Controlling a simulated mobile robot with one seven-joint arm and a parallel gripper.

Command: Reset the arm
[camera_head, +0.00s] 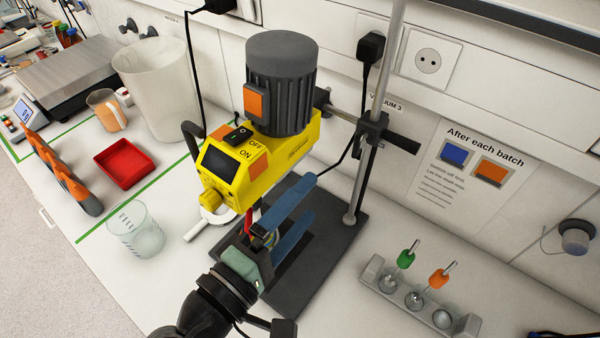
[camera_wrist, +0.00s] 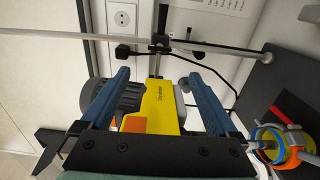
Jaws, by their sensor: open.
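My gripper (camera_head: 308,196) has two long blue fingers. They stand parallel and apart with nothing between them. In the head view it is over the dark base plate of the stirrer stand, in front of and below the yellow stirrer (camera_head: 262,160). My arm reaches in from the bottom of the picture. In the wrist view the open fingers of my gripper (camera_wrist: 158,75) frame the yellow stirrer body (camera_wrist: 160,108), which lies beyond them. I cannot tell the exact gap between fingers and stirrer.
The stand's upright rod (camera_head: 367,165) and dark base plate (camera_head: 328,245) are close to my gripper. Colored rings (camera_wrist: 283,143) show in the wrist view.

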